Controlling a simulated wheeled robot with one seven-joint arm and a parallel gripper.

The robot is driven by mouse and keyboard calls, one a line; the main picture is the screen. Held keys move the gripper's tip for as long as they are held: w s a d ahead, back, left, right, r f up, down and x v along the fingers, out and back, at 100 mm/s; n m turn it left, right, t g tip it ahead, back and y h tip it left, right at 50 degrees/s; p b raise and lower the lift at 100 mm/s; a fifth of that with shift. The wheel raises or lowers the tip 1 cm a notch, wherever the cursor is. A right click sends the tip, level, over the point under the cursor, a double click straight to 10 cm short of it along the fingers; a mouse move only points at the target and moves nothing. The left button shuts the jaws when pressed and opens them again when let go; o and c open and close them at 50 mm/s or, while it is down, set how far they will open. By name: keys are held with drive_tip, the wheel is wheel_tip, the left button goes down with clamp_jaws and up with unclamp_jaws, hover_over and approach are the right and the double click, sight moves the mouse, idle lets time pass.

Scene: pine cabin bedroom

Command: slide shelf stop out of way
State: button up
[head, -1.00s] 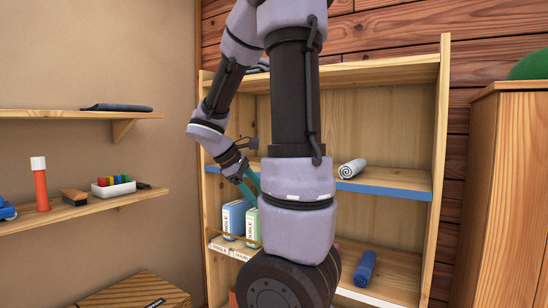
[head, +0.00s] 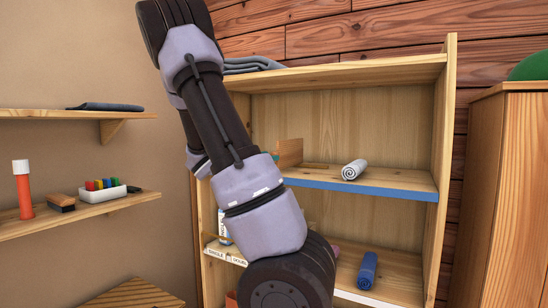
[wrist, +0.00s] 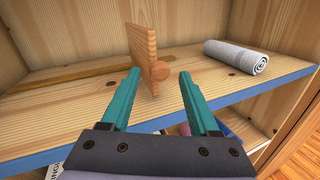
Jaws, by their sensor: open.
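My gripper (wrist: 158,75) is open, with teal fingers pointing at the stop.
A rolled grey towel (head: 354,169) lies on the same shelf, right of the stop. A thin wooden strip (wrist: 85,76) runs along the shelf behind it. A blue roll (head: 367,270) lies on the shelf below. The bookcase's right side panel (head: 441,160) bounds the shelf.

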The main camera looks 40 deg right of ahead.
drive_tip(key=shift+d, duration=1.8)
clamp_jaws()
